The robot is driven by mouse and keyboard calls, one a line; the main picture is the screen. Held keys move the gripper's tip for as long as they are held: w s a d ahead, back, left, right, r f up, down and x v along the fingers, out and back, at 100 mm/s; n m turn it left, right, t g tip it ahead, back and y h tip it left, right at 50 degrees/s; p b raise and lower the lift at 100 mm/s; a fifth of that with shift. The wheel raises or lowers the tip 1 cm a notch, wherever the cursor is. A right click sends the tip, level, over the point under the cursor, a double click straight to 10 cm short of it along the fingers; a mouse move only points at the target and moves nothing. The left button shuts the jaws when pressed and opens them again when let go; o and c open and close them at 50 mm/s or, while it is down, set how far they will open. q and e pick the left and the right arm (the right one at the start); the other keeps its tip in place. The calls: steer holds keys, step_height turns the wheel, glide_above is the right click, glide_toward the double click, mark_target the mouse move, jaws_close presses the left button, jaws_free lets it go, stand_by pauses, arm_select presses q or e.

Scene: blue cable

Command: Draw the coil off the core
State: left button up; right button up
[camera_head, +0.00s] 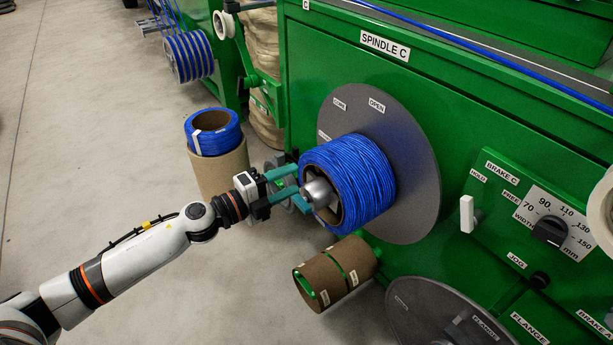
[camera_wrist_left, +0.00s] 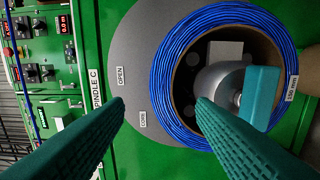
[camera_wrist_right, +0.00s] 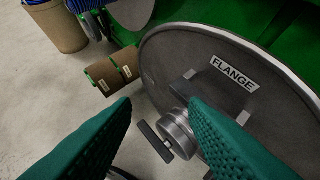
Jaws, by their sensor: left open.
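The blue cable coil (camera_head: 362,180) sits on the spindle of the green machine, in front of a grey round flange (camera_head: 410,150). The left wrist view shows its end face as a blue ring (camera_wrist_left: 168,75) around a brown tube. The metal core end (camera_head: 318,191) shows inside the tube, also in the left wrist view (camera_wrist_left: 215,84). My left gripper (camera_head: 302,187) is open at the coil's near end. In its wrist view one finger overlaps the bore and the other lies left of the ring; contact cannot be told. My right gripper (camera_wrist_right: 160,101) is open and appears only in its own wrist view.
A cardboard drum (camera_head: 222,172) carries another blue coil (camera_head: 214,131). A brake lever (camera_head: 467,213) is right.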

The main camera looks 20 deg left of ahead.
mark_target(322, 163)
arm_select(q)
steer(key=p+x, duration=0.2)
steer(key=x, duration=0.6)
steer(key=shift+w+d+r, duration=0.1)
steer(key=shift+x, duration=1.15)
arm_select(e)
steer(key=s+d+f+g+h, duration=0.1)
steer(key=s+d+f+g, duration=0.1)
steer(key=s+g, duration=0.3)
steer(key=shift+s+d+f, duration=0.2)
steer(key=shift+s+d, duration=0.15)
steer(key=shift+s, duration=1.3)
arm_select(q)
steer(key=shift+c, duration=0.2)
jaws_close()
steer(key=shift+r, duration=0.1)
steer(key=shift+w, duration=0.1)
